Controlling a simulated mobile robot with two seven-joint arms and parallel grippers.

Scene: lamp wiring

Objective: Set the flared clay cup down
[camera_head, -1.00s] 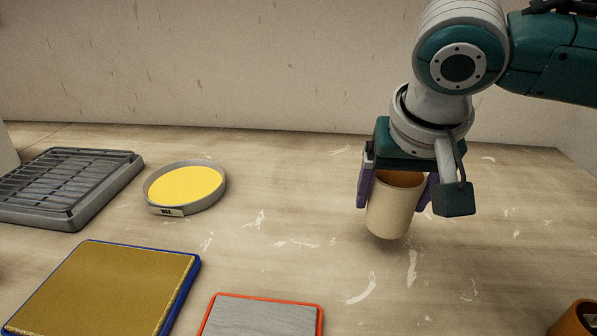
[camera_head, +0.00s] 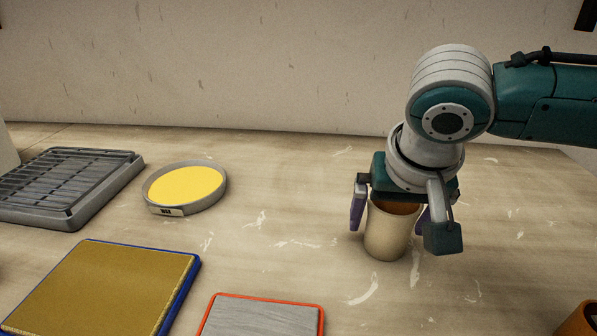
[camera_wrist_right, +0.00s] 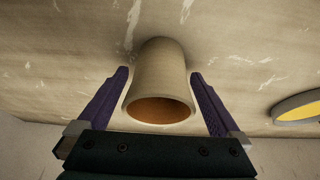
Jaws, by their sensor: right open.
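The flared clay cup (camera_head: 388,234) is cream outside and orange-brown inside. It stands upright on the table at the right in the head view. My right gripper (camera_head: 389,217) is above and around it, with its purple fingers open, one on each side of the cup. In the right wrist view the cup (camera_wrist_right: 158,85) sits between the open fingers, its brown mouth facing the camera, with gaps showing beside it. My left gripper is not in view.
A round dish with yellow filling (camera_head: 186,187) and a grey slatted tray (camera_head: 68,186) are at the left. A blue-edged mat (camera_head: 105,290) and a red-edged grey plate (camera_head: 262,316) lie in front. An orange container (camera_head: 580,320) is at the lower right. The table around the cup is clear.

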